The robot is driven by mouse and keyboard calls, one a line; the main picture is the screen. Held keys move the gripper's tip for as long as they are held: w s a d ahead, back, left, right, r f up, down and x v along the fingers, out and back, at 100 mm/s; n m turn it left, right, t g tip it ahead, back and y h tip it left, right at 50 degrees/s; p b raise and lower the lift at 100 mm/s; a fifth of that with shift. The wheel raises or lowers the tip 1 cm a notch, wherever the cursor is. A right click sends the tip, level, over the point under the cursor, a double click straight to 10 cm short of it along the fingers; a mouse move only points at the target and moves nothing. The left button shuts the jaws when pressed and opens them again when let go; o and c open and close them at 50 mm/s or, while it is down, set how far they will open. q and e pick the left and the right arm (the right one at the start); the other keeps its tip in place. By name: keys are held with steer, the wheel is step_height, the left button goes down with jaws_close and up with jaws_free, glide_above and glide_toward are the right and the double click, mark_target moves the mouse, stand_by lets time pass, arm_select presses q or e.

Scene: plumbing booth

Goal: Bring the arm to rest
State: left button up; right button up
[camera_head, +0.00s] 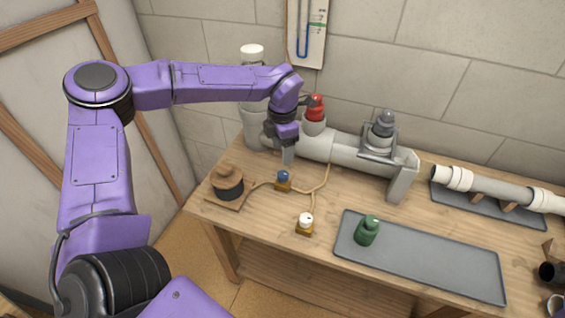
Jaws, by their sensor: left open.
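My left arm (215,82) is purple and comes in from the left, bent over the back left of the workbench. My left gripper (288,157) points down above the bench, in front of the grey pipe assembly (345,152). It is open, and I see nothing held in it. A blue-topped fitting (283,180) stands on the bench just below and in front of it; the two look apart. My right gripper is not in view.
A red cap (316,107) and a grey cap (384,123) sit on the pipe assembly. A green piece (368,230) stands on a grey tray (440,263). A white-topped fitting (305,222) and a black round piece (228,184) stand on the bench (270,222). White pipe (495,188) lies right.

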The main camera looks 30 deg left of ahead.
arm_select(q)
steer(key=shift+r, duration=0.45)
